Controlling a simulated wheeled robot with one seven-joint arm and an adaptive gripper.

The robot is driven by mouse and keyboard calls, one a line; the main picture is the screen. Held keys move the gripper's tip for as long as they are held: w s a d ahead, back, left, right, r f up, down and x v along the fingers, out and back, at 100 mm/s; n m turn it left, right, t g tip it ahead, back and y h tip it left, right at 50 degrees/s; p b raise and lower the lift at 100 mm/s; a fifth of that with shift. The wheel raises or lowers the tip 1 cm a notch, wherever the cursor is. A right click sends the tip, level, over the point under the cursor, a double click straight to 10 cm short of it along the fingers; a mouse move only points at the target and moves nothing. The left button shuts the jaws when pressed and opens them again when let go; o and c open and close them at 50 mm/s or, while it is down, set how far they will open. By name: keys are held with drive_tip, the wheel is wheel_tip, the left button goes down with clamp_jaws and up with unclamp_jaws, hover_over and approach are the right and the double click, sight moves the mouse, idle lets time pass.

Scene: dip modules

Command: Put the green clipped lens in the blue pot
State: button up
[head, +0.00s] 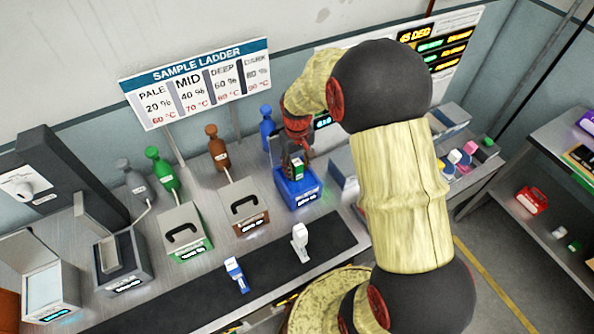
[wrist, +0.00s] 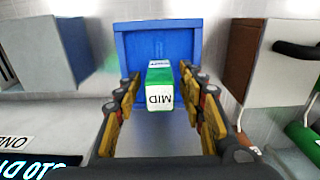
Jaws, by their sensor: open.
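The green clipped lens is a green and white piece whose end is marked MID (wrist: 159,88). It stands between my fingers in the wrist view, with a visible gap on each side. In the head view its green part (head: 298,166) shows over the top of the blue pot. The blue pot (head: 298,199) is a square open box, seen from above in the wrist view (wrist: 129,48). The lens overlaps its opening; how deep it sits is hidden. My gripper (wrist: 161,83) is open around the lens and also shows above the pot in the head view (head: 294,146).
Lidded pots with green (head: 184,233) and brown (head: 244,208) fronts stand left of the blue pot. White (head: 300,242) and blue (head: 235,273) clipped pieces are on the dark front strip. Bottles and a sample ladder sign (head: 200,85) stand behind.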

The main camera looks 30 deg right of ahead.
wheel_tip(320, 180, up, 10)
drive_tip(key=shift+f+p, duration=0.15)
drive_tip(key=shift+p, duration=0.35)
drive_tip(key=s+a+r+t, duration=0.1)
drive_tip(key=s+a+r, duration=0.2)
drive_tip(key=s+r, duration=0.3)
drive_tip(key=s+a+r+t, duration=0.2)
drive_tip(key=s+a+r, duration=0.1)
drive_tip(key=r, duration=0.5)
drive_tip(key=s+a+r+t, duration=0.1)
drive_tip(key=s+a+r, duration=0.1)
drive_tip(key=s, duration=0.4)
drive_tip(key=s+a+r+t, duration=0.1)
drive_tip(key=s+a+r, duration=0.1)
drive_tip(key=s, duration=0.4)
drive_tip(key=shift+s+a+r+t, duration=0.15)
drive_tip(key=shift+s+r+t, duration=0.05)
drive_tip(key=shift+s+t, duration=0.1)
drive_tip(key=shift+w, duration=0.1)
